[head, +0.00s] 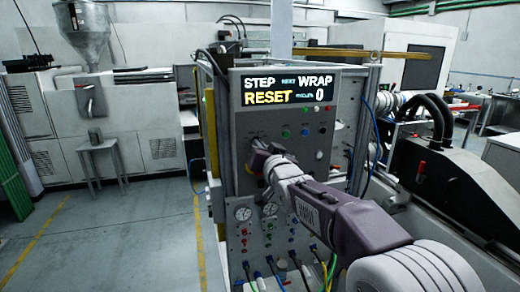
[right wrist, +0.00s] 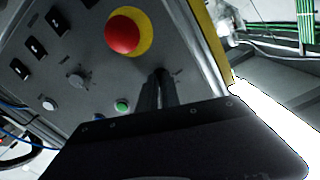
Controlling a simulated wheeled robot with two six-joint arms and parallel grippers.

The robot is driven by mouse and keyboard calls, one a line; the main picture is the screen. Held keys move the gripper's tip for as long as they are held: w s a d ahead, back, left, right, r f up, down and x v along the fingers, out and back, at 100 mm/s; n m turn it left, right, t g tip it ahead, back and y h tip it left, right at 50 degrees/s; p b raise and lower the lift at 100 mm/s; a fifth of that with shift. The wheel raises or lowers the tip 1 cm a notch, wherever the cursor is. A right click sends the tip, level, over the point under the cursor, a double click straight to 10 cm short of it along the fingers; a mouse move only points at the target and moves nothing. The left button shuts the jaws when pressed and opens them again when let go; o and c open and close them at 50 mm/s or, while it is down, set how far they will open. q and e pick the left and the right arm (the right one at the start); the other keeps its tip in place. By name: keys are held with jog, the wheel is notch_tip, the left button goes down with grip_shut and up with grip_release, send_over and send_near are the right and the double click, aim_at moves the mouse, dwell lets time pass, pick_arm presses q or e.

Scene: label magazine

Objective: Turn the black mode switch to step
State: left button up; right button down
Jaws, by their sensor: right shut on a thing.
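The grey control panel (head: 315,155) stands in the middle of the head view, with a lit display (head: 290,88) at its top reading STEP, WRAP, RESET and 0. My right gripper (head: 259,146) reaches the panel's left part, below the display. In the right wrist view my right gripper (right wrist: 159,88) has its two dark fingers close together against the panel face, shut on the black mode switch. The switch itself is largely hidden by the fingers, and its pointing direction cannot be read. My left gripper is not in view.
In the right wrist view a red mushroom button (right wrist: 122,35) on a yellow disc sits close to the fingers, as does a green button (right wrist: 122,106). Black toggles (right wrist: 38,47) lie farther left. Gauges (head: 243,213) and hoses are low on the panel. Open floor (head: 130,240) lies left.

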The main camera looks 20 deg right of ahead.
jog(key=shift+f, duration=0.1)
dwell(0.5)
jog(key=c, duration=1.6)
grip_release()
jog(key=shift+o, duration=0.2)
jog(key=s+b, duration=0.1)
jog(key=s, duration=0.8)
jog(key=shift+d+b, duration=0.15)
jog(key=shift+b, duration=0.2)
